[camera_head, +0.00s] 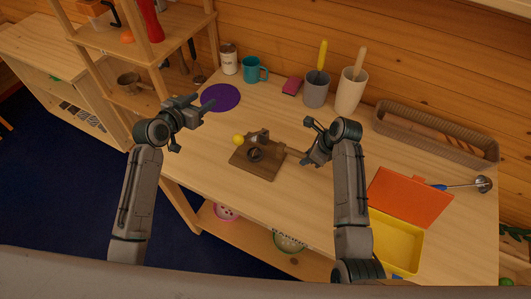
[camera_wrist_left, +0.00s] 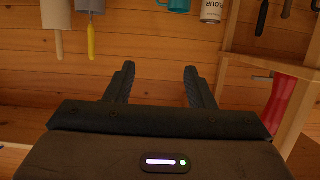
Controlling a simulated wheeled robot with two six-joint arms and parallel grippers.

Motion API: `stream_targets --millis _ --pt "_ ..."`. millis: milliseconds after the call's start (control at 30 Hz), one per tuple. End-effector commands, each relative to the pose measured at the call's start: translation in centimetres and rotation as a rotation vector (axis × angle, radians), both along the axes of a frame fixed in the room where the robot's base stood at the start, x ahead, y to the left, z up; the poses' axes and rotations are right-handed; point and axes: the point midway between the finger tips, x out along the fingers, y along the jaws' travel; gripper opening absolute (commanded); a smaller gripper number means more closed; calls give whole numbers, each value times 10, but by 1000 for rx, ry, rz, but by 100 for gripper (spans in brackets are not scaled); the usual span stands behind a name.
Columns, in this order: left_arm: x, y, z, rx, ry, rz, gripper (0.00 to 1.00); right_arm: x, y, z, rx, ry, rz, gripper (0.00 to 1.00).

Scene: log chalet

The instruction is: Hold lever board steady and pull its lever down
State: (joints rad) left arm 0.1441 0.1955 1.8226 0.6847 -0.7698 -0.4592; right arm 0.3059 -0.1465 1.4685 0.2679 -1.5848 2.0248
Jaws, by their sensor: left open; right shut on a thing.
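The lever board (camera_head: 250,168) is a flat brown wooden board lying on the table, with a dark mount in its middle. A yellow ball knob (camera_head: 238,139), seemingly the lever's end, shows at the board's upper left. A short wooden handle (camera_head: 288,149) sticks out to the right of the board. My right gripper (camera_head: 306,157) is shut at this handle; its fingers partly hide the grip. My left gripper (camera_head: 203,104) is open and empty, above the table's left edge, up and left of the yellow knob. Its spread fingers also show in the left wrist view (camera_wrist_left: 159,75), with nothing between them.
A purple disc (camera_head: 221,97) lies behind my left gripper. A teal mug (camera_head: 254,70), grey cup (camera_head: 316,90) and white cup (camera_head: 351,92) stand at the back. A wicker basket (camera_head: 436,133), orange lid (camera_head: 410,197) and yellow box (camera_head: 396,243) lie at right. Shelves rise at left.

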Motion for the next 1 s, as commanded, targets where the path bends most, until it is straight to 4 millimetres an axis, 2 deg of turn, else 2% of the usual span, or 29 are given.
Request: stream_targets --millis 167,633,800,1000 --pt "12 -5 -3 -5 -5 2 49 0 0 0 0 0 1 0" --pt "71 -29 -23 -4 -3 2 49 0 0 0 0 0 0 0" --pt "83 -34 -27 -2 -3 0 49 0 0 0 1 0 0 0" --pt "87 -36 -29 -1 -3 1 49 0 0 0 1 0 0 0"
